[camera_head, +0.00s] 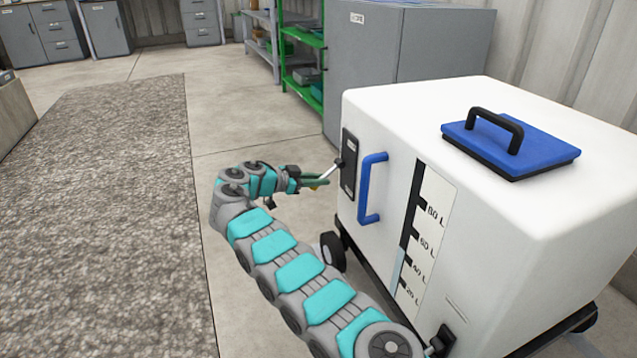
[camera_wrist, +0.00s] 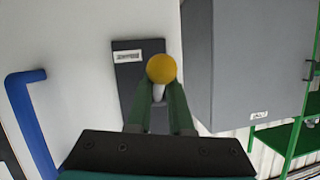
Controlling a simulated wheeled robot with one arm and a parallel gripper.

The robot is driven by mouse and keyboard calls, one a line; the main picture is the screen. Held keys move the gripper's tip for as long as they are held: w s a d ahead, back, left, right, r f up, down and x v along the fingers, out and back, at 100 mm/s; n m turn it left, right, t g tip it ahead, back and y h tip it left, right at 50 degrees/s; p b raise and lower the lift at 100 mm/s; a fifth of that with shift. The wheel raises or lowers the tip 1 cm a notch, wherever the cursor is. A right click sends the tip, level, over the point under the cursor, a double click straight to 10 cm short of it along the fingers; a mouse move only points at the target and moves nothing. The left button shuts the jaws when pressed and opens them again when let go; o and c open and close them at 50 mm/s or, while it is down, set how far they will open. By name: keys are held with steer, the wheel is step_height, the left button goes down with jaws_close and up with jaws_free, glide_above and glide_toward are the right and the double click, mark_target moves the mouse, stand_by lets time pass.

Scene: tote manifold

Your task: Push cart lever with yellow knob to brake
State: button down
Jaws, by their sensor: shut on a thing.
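The cart is a white tank (camera_head: 400,130) on dark wheels, at the right of the head view. A dark lever plate (camera_head: 349,165) with a small label is on its side; the plate also shows in the wrist view (camera_wrist: 126,75). A pale lever (camera_head: 332,169) sticks out from the plate. Its yellow knob (camera_wrist: 161,68) is in the middle of the wrist view, at the tips of my green fingers. My gripper (camera_head: 318,181) is shut on the lever at the knob. The brake marking cannot be read.
A blue handle (camera_head: 371,188) stands out from the tank just right of the plate. A blue lid (camera_head: 530,148) lies on top. A grey cabinet (camera_head: 385,45) and green shelves (camera_head: 303,75) stand behind.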

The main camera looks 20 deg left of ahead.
steer(key=shift+a+f, duration=0.3)
steer(key=shift+f, duration=0.35)
steer(key=c, duration=0.8)
jaws_free()
steer(key=shift+f, duration=0.1)
steer(key=shift+c, duration=0.2)
steer(key=shift+d+r, duration=0.15)
steer(key=shift+r, duration=0.1)
steer(key=p+v, duration=0.1)
steer(key=v, duration=0.6)
steer(key=shift+s+a, duration=0.2)
steer(key=shift+a, duration=0.1)
